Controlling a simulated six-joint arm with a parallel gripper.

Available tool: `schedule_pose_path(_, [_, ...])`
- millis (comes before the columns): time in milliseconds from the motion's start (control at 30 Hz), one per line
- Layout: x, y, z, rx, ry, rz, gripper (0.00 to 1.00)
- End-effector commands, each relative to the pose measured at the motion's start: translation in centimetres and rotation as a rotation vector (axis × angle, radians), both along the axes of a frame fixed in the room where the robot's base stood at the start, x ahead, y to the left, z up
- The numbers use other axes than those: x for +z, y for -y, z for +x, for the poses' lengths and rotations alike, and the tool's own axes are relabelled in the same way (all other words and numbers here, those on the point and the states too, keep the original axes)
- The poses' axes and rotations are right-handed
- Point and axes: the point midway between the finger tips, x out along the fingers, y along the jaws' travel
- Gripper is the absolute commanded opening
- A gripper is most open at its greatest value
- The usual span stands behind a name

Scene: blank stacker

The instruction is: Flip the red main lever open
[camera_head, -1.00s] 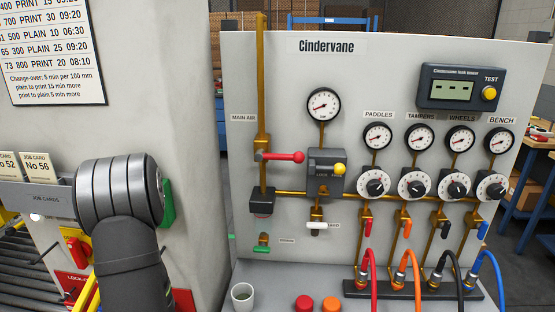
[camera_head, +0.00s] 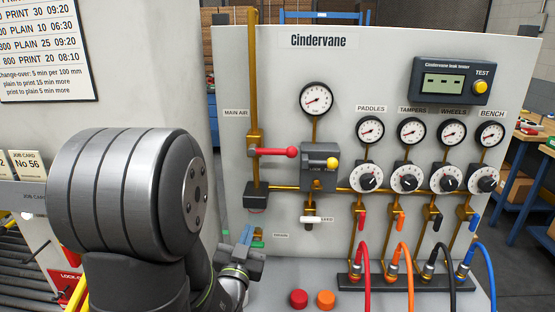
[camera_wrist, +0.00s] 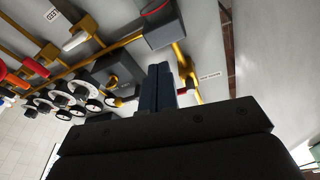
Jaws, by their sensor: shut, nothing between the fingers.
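The red main lever (camera_head: 277,152) sticks out level to the right from the brass valve on the upright MAIN AIR pipe (camera_head: 254,80). Its red part (camera_wrist: 184,92) shows in the wrist view, partly hidden behind my fingers. My gripper (camera_head: 246,238) is in front of the panel, below and left of the lever and apart from it. Its blue fingers (camera_wrist: 161,82) are together and empty in the wrist view. My arm hides part of the panel's lower left.
A grey box with a yellow knob (camera_head: 332,162) sits just right of the lever's tip. A dark filter block (camera_head: 255,196) is below the valve. Gauges, dials and coloured hoses (camera_head: 405,275) fill the right side. Red (camera_head: 299,299) and orange (camera_head: 326,299) buttons stand in front.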

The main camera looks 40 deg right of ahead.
Motion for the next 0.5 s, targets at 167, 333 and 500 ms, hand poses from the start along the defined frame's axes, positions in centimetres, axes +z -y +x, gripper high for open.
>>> schedule_pose_path(167, [8.4,3.2,-1.9,0.010,0.081,-0.179,0.00])
schedule_pose_path(333, [14.0,4.4,-3.7,0.020,0.103,-0.314,0.00])
schedule_pose_path(500, [16.9,4.7,-4.8,0.026,0.104,-0.385,0.00])
